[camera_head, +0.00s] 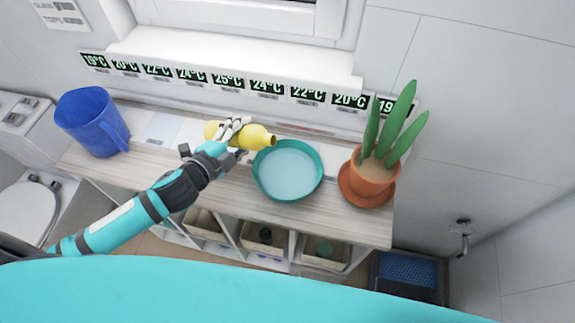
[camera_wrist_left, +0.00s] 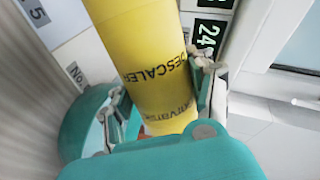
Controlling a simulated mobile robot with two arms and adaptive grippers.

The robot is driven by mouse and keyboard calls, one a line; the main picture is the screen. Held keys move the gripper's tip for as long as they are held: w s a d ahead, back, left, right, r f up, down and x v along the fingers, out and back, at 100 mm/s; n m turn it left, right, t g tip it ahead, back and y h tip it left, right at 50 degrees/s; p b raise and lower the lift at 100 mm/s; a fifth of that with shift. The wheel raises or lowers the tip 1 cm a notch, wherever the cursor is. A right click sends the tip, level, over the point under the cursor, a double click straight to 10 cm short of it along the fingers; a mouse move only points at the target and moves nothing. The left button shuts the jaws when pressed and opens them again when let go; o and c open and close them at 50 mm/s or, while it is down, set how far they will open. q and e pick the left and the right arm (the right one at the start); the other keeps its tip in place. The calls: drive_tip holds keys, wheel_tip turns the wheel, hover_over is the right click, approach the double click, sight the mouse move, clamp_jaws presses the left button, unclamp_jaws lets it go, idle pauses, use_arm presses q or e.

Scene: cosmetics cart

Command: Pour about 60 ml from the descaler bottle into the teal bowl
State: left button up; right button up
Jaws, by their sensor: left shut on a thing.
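The yellow descaler bottle (camera_head: 256,137) is tipped over, close to level in the head view, with its open neck pointing right at the bowl's upper left rim. My left gripper (camera_head: 231,132) is shut around its body. In the left wrist view the fingers (camera_wrist_left: 163,100) press both sides of the bottle (camera_wrist_left: 150,60), whose label reads DESCALER. The teal bowl (camera_head: 318,175) sits on the wooden counter, just right of the bottle's mouth. Its inside looks pale blue; I cannot tell how much liquid it holds. No stream shows. My right gripper is out of view.
A blue jug (camera_head: 90,122) stands at the counter's left end. A potted plant (camera_head: 373,178) on a saucer stands right of the bowl. A row of temperature labels (camera_head: 228,80) lines the back. Bins (camera_head: 265,238) sit below the counter.

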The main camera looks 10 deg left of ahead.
use_arm(q)
drive_tip(key=shift+d, duration=0.25)
drive_tip(key=shift+d+m+y+p, duration=0.3)
drive_tip(key=shift+d+m+p, duration=0.1)
drive_tip(key=shift+m+p, duration=0.15)
drive_tip(key=shift+s, duration=0.1)
idle(0.8)
drive_tip(key=shift+f+m, duration=0.1)
drive_tip(key=shift+m, duration=0.15)
idle(1.5)
